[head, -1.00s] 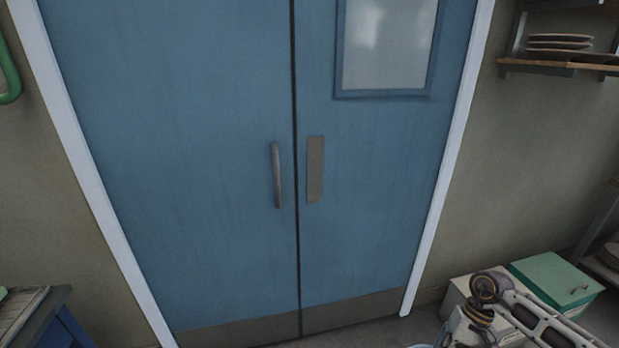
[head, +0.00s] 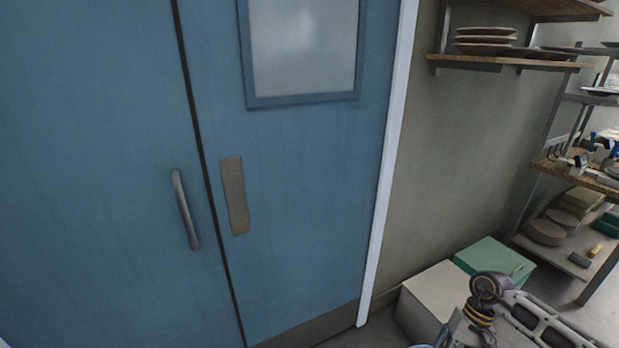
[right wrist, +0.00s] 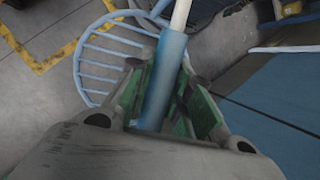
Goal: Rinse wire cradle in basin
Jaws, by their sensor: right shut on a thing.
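The wire cradle (right wrist: 171,50) shows in the right wrist view as a pale blue, curved frame with several parallel bars, left of a blue handle with a whitish shaft. My right gripper (right wrist: 164,82) is shut around the blue handle, its green-lined fingers on both sides. The cradle is held above the grey floor. Part of its bars is hidden behind the gripper. In the head view only my right arm shows at the bottom right. No basin is in view. My left gripper is not in view.
Blue double doors (head: 290,215) fill the left and middle of the head view, closed. A white box (head: 434,296) and a green box (head: 493,262) stand by the wall. Shelving with plates (head: 485,40) and a rack (head: 575,175) are at right.

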